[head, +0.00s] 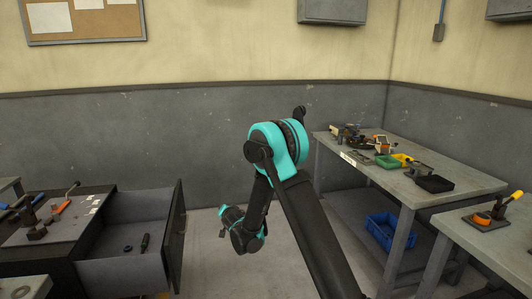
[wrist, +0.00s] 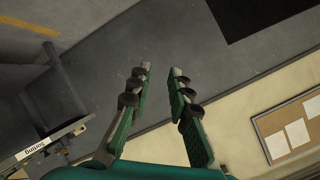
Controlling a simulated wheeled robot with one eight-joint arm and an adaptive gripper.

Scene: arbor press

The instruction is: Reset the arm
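My gripper (wrist: 160,84) shows in the wrist view with its two green-padded fingers apart and nothing between them. Beyond it are the grey floor and wall. In the head view my teal and black arm rises in the middle, bent over in free air. The gripper's fingers cannot be made out clearly in the head view. The arm touches no furniture that I can see.
A bench (head: 458,190) with tools and small bins stands at right, a blue crate (head: 383,230) beneath it. Another bench (head: 490,240) holds an orange-handled tool (head: 512,198). At left, an open drawer (head: 130,272) holds small parts. Floor between is clear.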

